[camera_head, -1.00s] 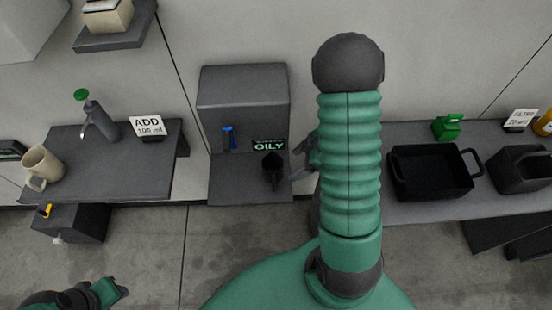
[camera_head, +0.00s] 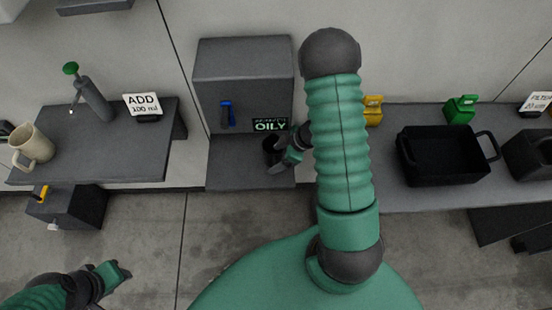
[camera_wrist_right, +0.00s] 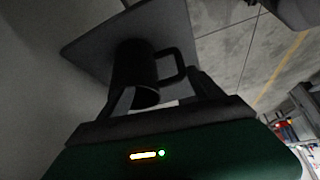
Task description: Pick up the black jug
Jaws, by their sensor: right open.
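The black jug (camera_head: 269,149) stands on the low grey shelf of the dispenser, below the OILY sign. In the right wrist view the jug (camera_wrist_right: 134,68) sits between my fingers, with its handle toward the right finger. My right gripper (camera_head: 280,160) is open around or just in front of the jug; contact cannot be told. The right gripper (camera_wrist_right: 155,90) also fills the lower part of the wrist view. Part of the jug is hidden by the right gripper in the head view. My left gripper (camera_head: 122,272) is low at the left, far from the jug, its fingers seeming apart.
The grey dispenser (camera_head: 243,72) with a blue lever (camera_head: 227,113) rises behind the jug. A left table (camera_head: 85,150) holds a beige mug (camera_head: 32,147) and a pump bottle (camera_head: 92,98). A black bin (camera_head: 440,178) stands on the right bench.

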